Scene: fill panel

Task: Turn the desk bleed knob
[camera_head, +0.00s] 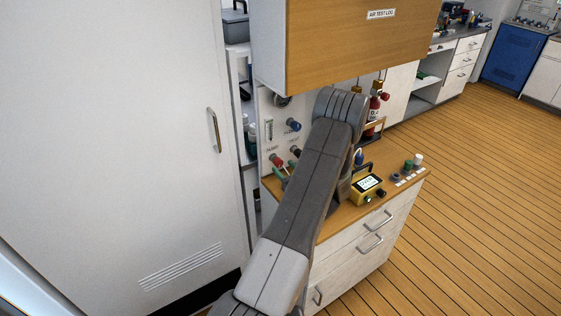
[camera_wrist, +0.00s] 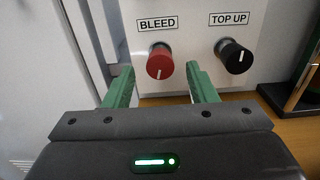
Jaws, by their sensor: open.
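The red bleed knob (camera_wrist: 160,62) sits on the pale upright panel under a "BLEED" label in the wrist view, its white mark near upright and tilted slightly. It also shows in the head view (camera_head: 276,160), left of my arm. My gripper (camera_wrist: 161,82) is open and empty, with one green finger on each side below the knob. The knob appears between the fingertips; I cannot tell whether they touch it. In the head view my gripper (camera_head: 281,172) is partly hidden by my arm.
A black "TOP UP" knob (camera_wrist: 234,56) is right of the bleed knob. A blue knob (camera_head: 293,125) is above. A wooden cabinet (camera_head: 350,45) overhangs the panel. A yellow meter (camera_head: 367,190) stands on the desk (camera_head: 338,218). A tall white door (camera_head: 120,130) is at left.

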